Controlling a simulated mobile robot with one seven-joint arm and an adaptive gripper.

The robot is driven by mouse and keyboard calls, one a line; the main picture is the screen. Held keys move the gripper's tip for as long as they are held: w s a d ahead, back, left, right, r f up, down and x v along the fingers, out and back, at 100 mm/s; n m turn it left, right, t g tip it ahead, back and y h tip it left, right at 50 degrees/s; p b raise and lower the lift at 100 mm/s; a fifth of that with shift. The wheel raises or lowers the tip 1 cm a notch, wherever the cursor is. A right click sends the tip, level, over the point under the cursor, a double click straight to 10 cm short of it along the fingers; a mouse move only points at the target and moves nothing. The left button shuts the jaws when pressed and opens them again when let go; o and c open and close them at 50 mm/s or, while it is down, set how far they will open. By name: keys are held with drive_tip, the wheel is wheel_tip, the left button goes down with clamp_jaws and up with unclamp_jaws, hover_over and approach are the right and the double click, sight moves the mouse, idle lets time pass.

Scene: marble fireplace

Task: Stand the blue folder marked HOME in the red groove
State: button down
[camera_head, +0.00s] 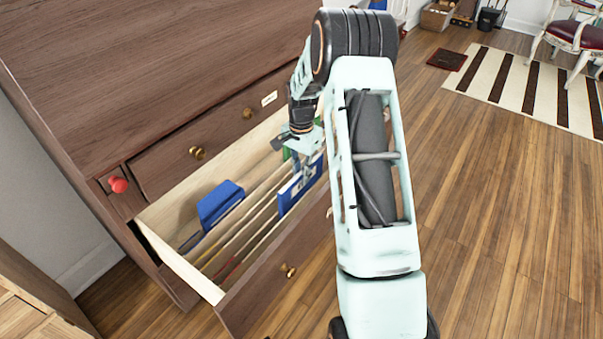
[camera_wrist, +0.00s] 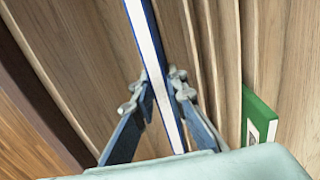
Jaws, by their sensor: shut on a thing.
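My gripper (camera_head: 306,165) is shut on a blue folder (camera_head: 290,196) with a white label; the label's text is too small to read. The folder is upright over the open drawer, near its right front side. In the wrist view, the folder (camera_wrist: 151,50) shows edge-on, with a white top edge, between the two fingertips (camera_wrist: 158,90). Whether its lower edge touches the drawer floor is hidden. The red groove (camera_head: 229,271) shows as a thin red strip low in the drawer, to the left and nearer the front than the held folder.
Another blue folder (camera_head: 217,203) leans in the drawer's left part. A green folder (camera_wrist: 262,112) stands right of the gripper in the wrist view. Wooden dividers (camera_head: 237,231) run across the drawer. The drawer front (camera_head: 271,287) and cabinet face (camera_head: 175,150) bound it.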

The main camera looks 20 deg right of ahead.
drive_tip(key=shift+f, duration=0.5)
drive_tip(key=c, duration=1.8)
unclamp_jaws()
drive_tip(key=shift+c, duration=0.2)
drive_tip(key=shift+r+p, duration=3)
drive_tip(key=shift+r, duration=1.6)
